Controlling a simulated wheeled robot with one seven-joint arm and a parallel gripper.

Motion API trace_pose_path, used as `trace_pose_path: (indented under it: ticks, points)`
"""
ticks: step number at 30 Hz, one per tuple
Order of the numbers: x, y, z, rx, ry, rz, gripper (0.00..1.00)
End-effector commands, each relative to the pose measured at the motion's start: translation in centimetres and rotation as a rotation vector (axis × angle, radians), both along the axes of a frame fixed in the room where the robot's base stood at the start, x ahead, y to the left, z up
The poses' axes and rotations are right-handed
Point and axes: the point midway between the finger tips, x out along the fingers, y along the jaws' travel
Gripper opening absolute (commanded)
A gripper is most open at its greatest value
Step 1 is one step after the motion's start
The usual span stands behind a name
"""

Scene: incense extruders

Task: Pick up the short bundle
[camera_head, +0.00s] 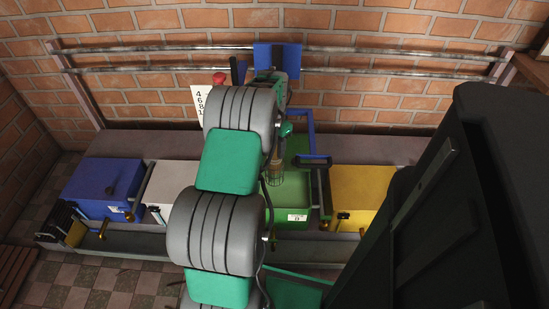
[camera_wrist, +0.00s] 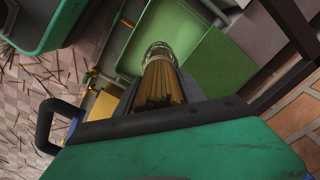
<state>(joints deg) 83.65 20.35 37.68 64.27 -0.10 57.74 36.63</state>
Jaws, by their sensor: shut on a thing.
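The short bundle (camera_wrist: 162,82) is a tight cluster of thin tan-brown sticks. In the wrist view it stands out from behind the dark edge of my gripper (camera_wrist: 165,118), with a clear or wire-like ring around its far end. In the head view the bundle (camera_head: 275,167) points down over the green bin (camera_head: 297,205), below my wrist. My arm covers much of that area. I cannot tell whether its lower end touches the bin.
A blue box (camera_head: 98,180) and a white box (camera_head: 177,180) stand left of the green bin, a yellow box (camera_head: 362,190) right of it. Metal rails (camera_head: 400,58) run along the brick wall. A dark bulky form fills the right foreground. Tiled floor lies at front left.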

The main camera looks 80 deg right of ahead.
Motion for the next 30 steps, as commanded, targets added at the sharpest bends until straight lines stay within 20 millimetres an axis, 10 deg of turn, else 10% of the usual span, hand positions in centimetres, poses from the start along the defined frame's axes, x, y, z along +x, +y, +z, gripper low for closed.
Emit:
trace_pose_path:
  ticks: [6, 23, 30]
  points:
    - [0.0, 0.0, 0.0, 0.000, 0.000, 0.000, 0.00]
    - [0.0, 0.0, 0.2, -0.001, 0.000, 0.000, 0.00]
    - [0.0, -0.2, 4.2, -0.006, -0.001, 0.000, 0.00]
